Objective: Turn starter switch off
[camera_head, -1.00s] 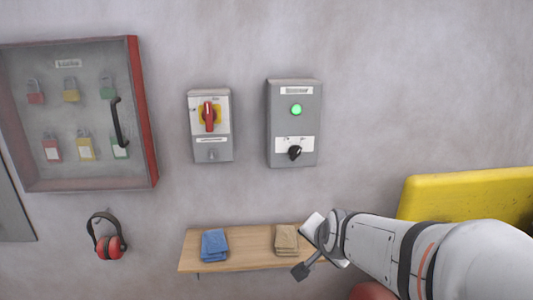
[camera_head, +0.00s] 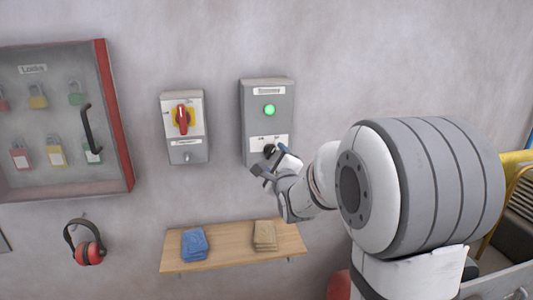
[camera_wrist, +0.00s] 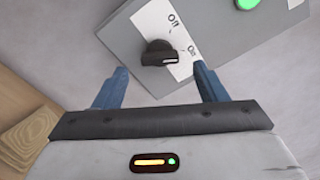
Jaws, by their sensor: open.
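The starter box (camera_head: 267,122) is a grey box on the wall with a green lit lamp (camera_head: 269,110) near its top. Its black rotary starter switch (camera_head: 269,150) sits on a white label below the lamp. In the wrist view the switch (camera_wrist: 160,54) has its pointer toward the "On" mark, with "Off" printed above it. My gripper (camera_wrist: 160,82) is open, its two blue fingers on either side of the knob and a little short of it in the picture. In the head view my gripper (camera_head: 274,170) is at the box's lower right and partly covers it.
Left of the box is a grey isolator box (camera_head: 187,152) with a red handle (camera_head: 182,119). A lockout cabinet (camera_head: 110,115) and ear defenders (camera_head: 88,250) are farther left.

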